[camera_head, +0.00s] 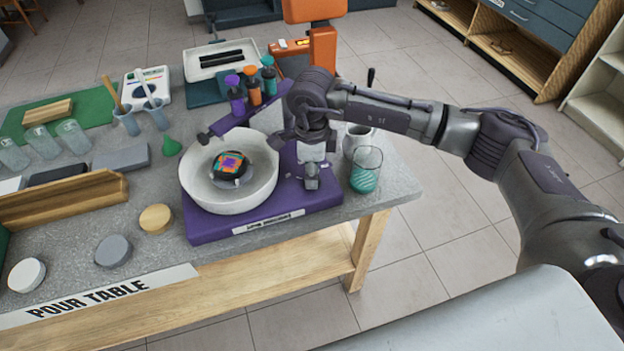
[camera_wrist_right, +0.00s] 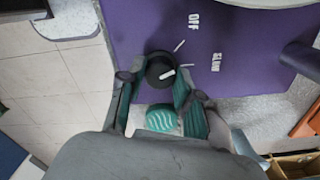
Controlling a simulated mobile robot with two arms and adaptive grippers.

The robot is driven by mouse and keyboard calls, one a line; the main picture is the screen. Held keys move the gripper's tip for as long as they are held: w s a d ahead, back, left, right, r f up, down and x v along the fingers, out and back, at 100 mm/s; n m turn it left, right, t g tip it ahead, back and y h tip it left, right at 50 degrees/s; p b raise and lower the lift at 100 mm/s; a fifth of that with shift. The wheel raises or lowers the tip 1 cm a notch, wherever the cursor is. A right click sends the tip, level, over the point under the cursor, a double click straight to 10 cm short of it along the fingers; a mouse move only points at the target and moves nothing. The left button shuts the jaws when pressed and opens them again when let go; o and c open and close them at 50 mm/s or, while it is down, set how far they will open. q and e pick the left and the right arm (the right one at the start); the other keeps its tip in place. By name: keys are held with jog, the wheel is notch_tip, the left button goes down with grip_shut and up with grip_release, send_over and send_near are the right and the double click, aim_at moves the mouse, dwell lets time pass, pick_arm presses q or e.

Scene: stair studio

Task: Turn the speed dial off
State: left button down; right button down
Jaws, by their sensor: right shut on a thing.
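The speed dial is a round black knob (camera_wrist_right: 160,68) with a white pointer, set on the purple base of the spinner (camera_head: 215,230). In the wrist view its pointer lies toward the tick beside the "SLOW" label (camera_wrist_right: 216,62); the "OFF" label (camera_wrist_right: 194,18) is farther up. My right gripper (camera_head: 311,182) reaches down over the base's right part, to the right of the white bowl. In the wrist view its teal-padded fingers (camera_wrist_right: 155,85) are on either side of the knob, shut on it. In the head view the gripper hides the dial. My left gripper is not in view.
The white bowl (camera_head: 205,195) holds a disc with a colourful top (camera_head: 231,166). A glass with teal stripes (camera_head: 366,170) and a pale jug (camera_head: 357,138) stand close right of the gripper. Several paint bottles (camera_head: 253,88) stand behind. The table's front edge is near.

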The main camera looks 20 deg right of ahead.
jog(key=n+b, duration=0.3)
jog(key=shift+f, duration=0.15)
jog(key=shift+n+b, duration=0.7)
jog(key=shift+b, duration=0.05)
jog(key=shift+r, duration=0.2)
jog(key=c, duration=0.8)
grip_release()
notch_tip(320, 180, up, 12)
